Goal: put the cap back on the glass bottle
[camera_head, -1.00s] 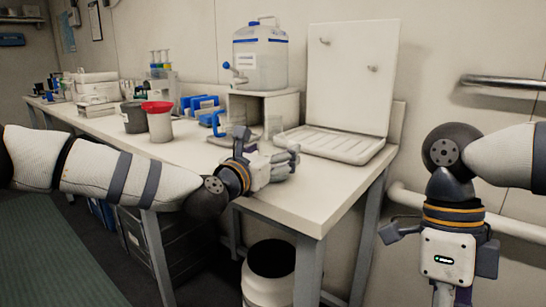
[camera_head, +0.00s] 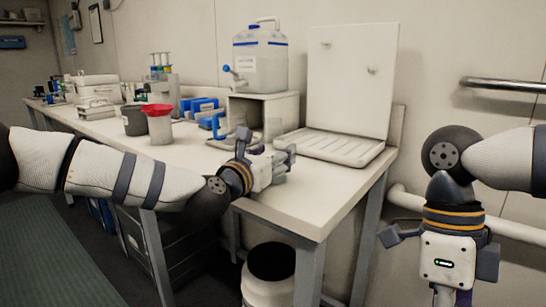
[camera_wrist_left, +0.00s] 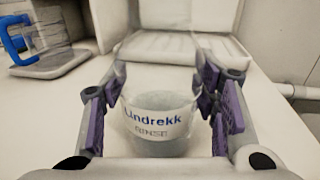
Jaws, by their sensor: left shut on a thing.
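My left gripper (camera_head: 282,160) is over the front right part of the bench. In the left wrist view its purple-padded fingers are on either side of a clear glass vessel (camera_wrist_left: 158,118) labelled "Lindrekk RINSE", and it is shut on this vessel. The vessel looks upright. I cannot tell from its blurred top whether it bears a cap. No loose cap can be made out. My right gripper (camera_head: 447,285) hangs at the lower right, away from the bench, with its fingertips cut off by the frame edge.
A white drying tray with backboard (camera_head: 335,146) stands behind the left gripper. A blue-tapped water carboy (camera_head: 262,72) sits on a white stand. A red-rimmed container (camera_head: 159,128) and a grey one (camera_head: 133,122) stand to the left. The bench's front right corner is clear.

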